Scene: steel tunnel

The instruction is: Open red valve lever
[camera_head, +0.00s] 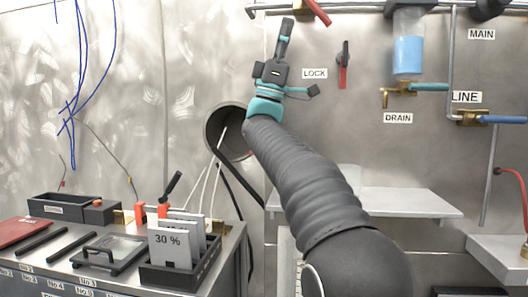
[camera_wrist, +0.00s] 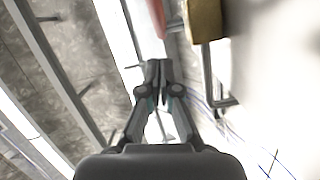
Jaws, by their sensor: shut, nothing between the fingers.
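A red valve lever (camera_head: 318,12) shows at the top edge of the head view, on a grey pipe; its upper end is cut off. It slants down to the right. In the wrist view a red bar (camera_wrist: 170,15), apparently this lever, lies just beyond my fingertips, next to a brass block (camera_wrist: 204,20). My gripper (camera_head: 287,24) is raised and points upward, left of the lever in the head view. Its fingers are together and empty in the wrist view (camera_wrist: 158,66). A gap shows between fingertips and red bar; I cannot tell its depth.
A second red handle (camera_head: 343,72) hangs on the wall beside the LOCK label (camera_head: 314,74). A brass drain valve (camera_head: 397,90) sits under a blue-filled container (camera_head: 408,54). A grey shelf (camera_head: 410,202) is lower right. A bench (camera_head: 200,262) with trays stands lower left.

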